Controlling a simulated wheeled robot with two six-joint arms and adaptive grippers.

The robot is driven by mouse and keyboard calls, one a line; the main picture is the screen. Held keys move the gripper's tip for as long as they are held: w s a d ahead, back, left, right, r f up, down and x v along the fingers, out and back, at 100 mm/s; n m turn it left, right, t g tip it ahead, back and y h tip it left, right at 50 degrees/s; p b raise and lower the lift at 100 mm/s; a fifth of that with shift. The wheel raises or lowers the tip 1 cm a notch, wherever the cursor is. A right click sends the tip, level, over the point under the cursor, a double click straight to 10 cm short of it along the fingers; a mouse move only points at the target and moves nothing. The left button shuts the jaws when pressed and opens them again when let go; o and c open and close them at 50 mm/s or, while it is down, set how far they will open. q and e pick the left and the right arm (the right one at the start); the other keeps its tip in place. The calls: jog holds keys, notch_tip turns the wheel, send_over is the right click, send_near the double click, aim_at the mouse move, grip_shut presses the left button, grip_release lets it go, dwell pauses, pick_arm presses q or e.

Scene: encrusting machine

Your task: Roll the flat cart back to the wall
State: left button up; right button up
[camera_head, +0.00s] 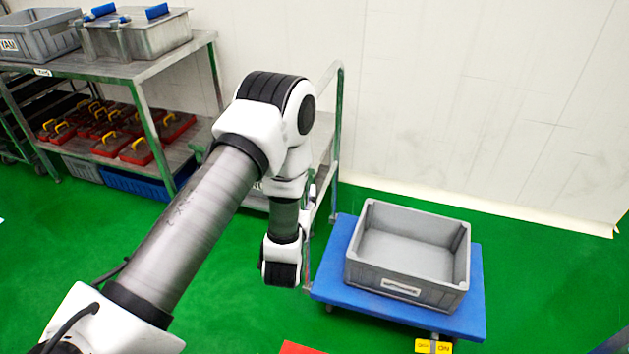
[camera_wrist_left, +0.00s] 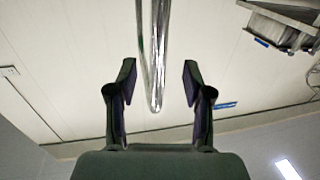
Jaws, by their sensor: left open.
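The flat cart (camera_head: 335,282) has a blue platform and stands on the green floor at the right of the head view. A grey open crate (camera_head: 412,268) sits on it. A tall metal tube frame (camera_head: 339,110) rises by the platform's left side; my arm hides part of it, and I cannot tell where it joins. In the left wrist view, my left gripper (camera_wrist_left: 158,85) is open. A shiny narrow metal loop (camera_wrist_left: 155,100) shows in the gap between its fingers; I cannot tell whether it touches them. My left gripper is hidden in the head view. My right gripper is not in view.
The white wall (camera_head: 470,110) is behind the cart, with a strip of green floor between. A metal shelf table (camera_head: 165,68) at the left holds grey bins and red boxes with yellow handles. Green floor is clear right of the cart.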

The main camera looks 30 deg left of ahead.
pick_arm(q)
jog(key=x, duration=0.7)
jog(key=shift+w, duration=0.35)
jog(key=shift+a, duration=0.1)
grip_shut()
